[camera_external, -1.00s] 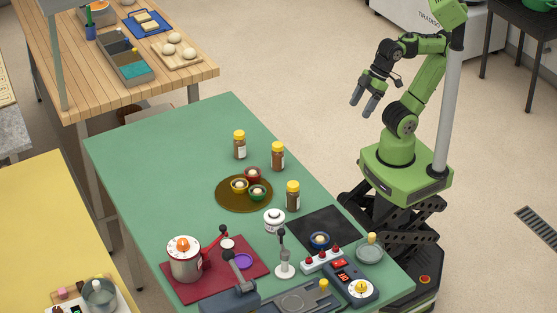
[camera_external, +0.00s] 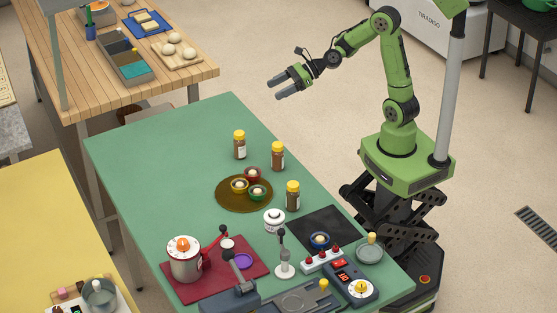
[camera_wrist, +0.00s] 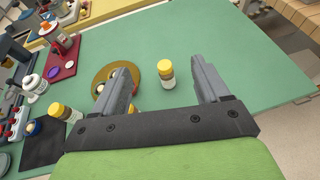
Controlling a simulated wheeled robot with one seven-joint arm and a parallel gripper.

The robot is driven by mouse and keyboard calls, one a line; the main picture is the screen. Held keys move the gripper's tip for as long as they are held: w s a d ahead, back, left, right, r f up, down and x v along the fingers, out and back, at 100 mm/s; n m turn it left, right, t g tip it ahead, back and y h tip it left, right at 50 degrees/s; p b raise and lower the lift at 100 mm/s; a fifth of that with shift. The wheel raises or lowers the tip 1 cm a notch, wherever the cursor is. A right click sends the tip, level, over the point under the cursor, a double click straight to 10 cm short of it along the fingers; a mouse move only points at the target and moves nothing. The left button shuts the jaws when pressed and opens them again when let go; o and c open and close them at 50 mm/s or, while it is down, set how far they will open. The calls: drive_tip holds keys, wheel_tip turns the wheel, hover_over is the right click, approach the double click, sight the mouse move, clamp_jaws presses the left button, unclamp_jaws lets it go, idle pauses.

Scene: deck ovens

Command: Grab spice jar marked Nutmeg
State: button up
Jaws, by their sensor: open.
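Three spice jars with yellow lids stand upright on the green table: a far one (camera_external: 239,146), a middle one (camera_external: 277,157) and a near one (camera_external: 292,196). Their labels are too small to read, so I cannot tell which is Nutmeg. My gripper (camera_external: 274,90) is open and empty, raised beyond the table's far right edge in the external view. In the wrist view a jar (camera_wrist: 167,76) shows between the fingers, well ahead of them. Another yellow lid (camera_wrist: 136,92) shows beside the left finger, partly hidden. A further jar (camera_wrist: 60,112) is at lower left.
A round brown mat (camera_external: 228,201) with small bowls lies beside the jars. A white lidded pot (camera_external: 274,221), a black mat (camera_external: 318,222) and devices crowd the near end. The far left part of the green table (camera_external: 165,140) is clear.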

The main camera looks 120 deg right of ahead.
approach(240, 146)
drive_tip(key=w+d+f, duration=0.1)
drive_tip(key=w+f, duration=0.1)
drive_tip(key=w+d+f+b, duration=0.1)
drive_tip(key=w, duration=0.2)
drive_tip(key=w+d+f, duration=0.1)
drive_tip(key=w+f, duration=0.1)
drive_tip(key=w, duration=0.1)
drive_tip(key=shift+w+d+f, duration=0.2)
drive_tip(key=shift+d+f, duration=0.1)
